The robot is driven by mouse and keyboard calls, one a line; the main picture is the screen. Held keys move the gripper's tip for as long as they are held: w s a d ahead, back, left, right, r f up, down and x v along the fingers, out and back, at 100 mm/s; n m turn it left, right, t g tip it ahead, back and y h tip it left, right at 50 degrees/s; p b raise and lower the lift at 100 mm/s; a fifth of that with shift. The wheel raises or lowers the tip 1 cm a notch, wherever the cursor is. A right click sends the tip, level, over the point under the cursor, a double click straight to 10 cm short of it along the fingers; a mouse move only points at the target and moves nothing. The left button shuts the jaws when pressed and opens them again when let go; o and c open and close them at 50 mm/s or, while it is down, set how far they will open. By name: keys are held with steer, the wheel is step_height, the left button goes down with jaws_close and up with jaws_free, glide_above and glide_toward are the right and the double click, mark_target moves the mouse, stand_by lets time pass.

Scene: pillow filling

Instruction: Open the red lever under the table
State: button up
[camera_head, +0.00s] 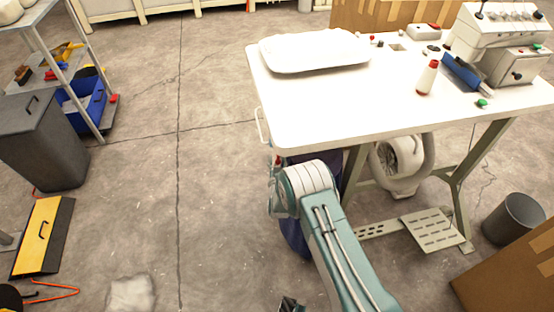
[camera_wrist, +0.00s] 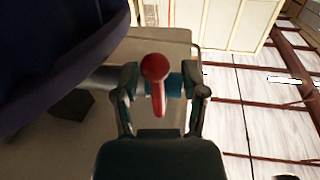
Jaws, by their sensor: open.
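The red lever (camera_wrist: 155,80) shows in the wrist view, with a round knob end and a narrow handle. It is between the two open fingers of my gripper (camera_wrist: 160,95), with a gap on either side. A grey pipe (camera_wrist: 103,77) and a blue fitting (camera_wrist: 175,84) show behind it. In the head view the white table (camera_head: 330,105) stands at the right, and my arm reaches to its near left corner. I cannot tell whether the lever touches a finger.
A dark blue rounded body (camera_wrist: 50,55) fills the wrist view's left side. In the head view, a white fan-like unit (camera_head: 402,160) and a pedal plate (camera_head: 432,230) are under the table. A grey bin (camera_head: 513,220) stands right. The floor left of the table is largely clear.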

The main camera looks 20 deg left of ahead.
steer(key=shift+w+d+r, duration=0.1)
steer(key=shift+w+d, duration=0.05)
steer(key=shift+w, duration=0.15)
jaws_close()
steer(key=shift+s, duration=0.1)
